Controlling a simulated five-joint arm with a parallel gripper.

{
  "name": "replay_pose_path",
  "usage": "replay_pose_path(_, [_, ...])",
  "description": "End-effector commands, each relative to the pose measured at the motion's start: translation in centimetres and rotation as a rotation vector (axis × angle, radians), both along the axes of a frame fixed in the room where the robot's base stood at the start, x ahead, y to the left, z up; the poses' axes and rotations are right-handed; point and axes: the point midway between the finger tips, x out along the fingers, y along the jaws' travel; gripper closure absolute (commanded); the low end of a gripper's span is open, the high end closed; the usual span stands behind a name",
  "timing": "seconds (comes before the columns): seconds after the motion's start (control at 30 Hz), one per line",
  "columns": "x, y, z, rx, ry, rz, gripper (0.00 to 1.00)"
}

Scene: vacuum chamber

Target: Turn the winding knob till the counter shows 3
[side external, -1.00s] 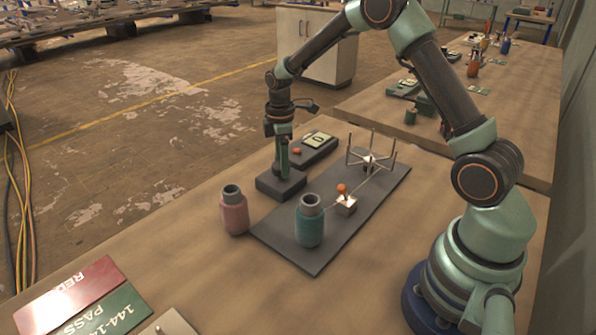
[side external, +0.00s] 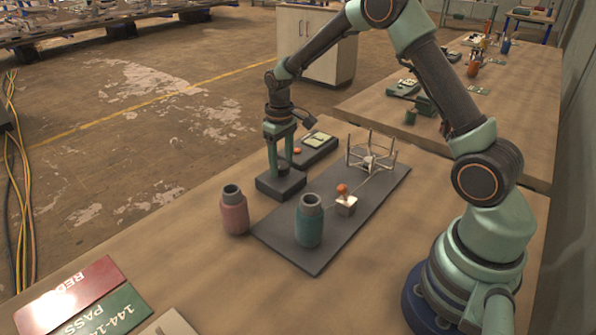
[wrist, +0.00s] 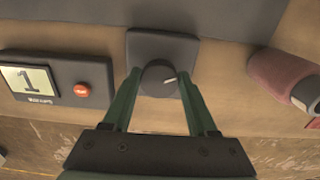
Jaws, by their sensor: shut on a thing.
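The dark round winding knob (wrist: 157,80) with a pale pointer mark sits on a dark square base (side external: 280,184). My gripper (side external: 283,168) points down over it, shut on the knob with a green finger on each side. The pointer aims right and slightly up in the wrist view. The counter (wrist: 40,82) reads 1 on its pale display, beside an orange button (wrist: 82,90). The counter box also shows in the side view (side external: 318,146). A winder with several upright posts (side external: 369,161) stands on the dark board, with a thin line around its posts.
A guide block with an orange ball (side external: 346,204) and a teal bottle (side external: 309,226) stand on the dark board (side external: 300,262). A pink bottle (side external: 234,213) stands close to the knob base. Red and green label plates (side external: 80,290) lie at the front left.

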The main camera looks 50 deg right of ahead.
Motion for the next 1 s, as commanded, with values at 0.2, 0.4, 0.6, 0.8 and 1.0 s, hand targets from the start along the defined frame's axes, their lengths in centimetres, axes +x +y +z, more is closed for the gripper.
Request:
replay_pose_path(0.2, [0.04,0.13,0.15,0.000,-0.001,-0.203,0.97])
replay_pose_path(0.4, [0.08,0.20,0.16,0.000,-0.001,-0.393,0.97])
replay_pose_path(0.6, [0.11,0.26,0.16,0.000,-0.001,-0.583,0.97])
replay_pose_path(0.8, [0.15,0.30,0.15,0.000,-0.001,-0.758,0.97])
replay_pose_path(1.0, [0.20,0.33,0.15,0.000,-0.001,-0.899,0.97])
